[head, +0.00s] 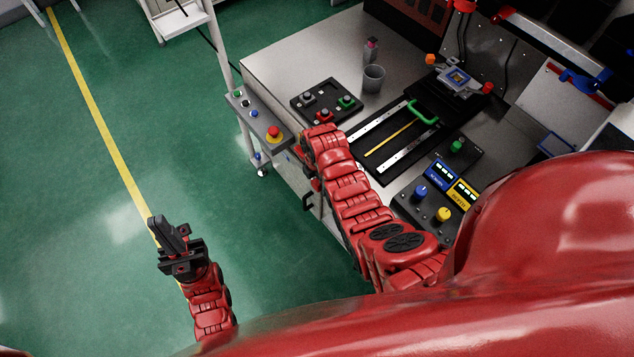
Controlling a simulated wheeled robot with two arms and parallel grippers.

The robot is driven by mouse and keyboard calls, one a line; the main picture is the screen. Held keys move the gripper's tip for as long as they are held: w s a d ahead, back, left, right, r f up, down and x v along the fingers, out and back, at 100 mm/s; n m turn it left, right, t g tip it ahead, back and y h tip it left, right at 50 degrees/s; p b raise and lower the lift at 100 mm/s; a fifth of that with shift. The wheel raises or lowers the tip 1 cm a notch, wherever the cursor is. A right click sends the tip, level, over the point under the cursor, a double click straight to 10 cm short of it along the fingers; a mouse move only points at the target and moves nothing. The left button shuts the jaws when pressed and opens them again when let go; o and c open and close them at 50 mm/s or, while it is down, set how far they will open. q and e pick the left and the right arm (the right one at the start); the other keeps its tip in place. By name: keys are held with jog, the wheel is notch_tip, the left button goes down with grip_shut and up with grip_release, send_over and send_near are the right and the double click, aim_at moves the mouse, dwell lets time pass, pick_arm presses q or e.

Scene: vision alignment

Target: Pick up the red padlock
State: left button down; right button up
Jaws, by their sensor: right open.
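A small red piece (324,116), which looks like the red padlock, sits on the near edge of a black board (308,112) on the steel table. It is too small to make out clearly. My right arm reaches up across the table's left edge, and its wrist is just below the red piece in the picture. My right gripper (306,158) is open at the table's edge, largely hidden by its own wrist, and apart from the red piece. My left gripper (168,238) is over the green floor, far left of the table, its dark fingers together and empty.
The board also holds a green piece (347,101) and a grey piece (307,97). A grey cup (373,78) and a bottle (370,50) stand behind it. A button box (256,118) is on the left edge. A rail fixture with a green handle (424,112) lies to the right.

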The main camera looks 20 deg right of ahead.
grip_shut()
dwell(0.5)
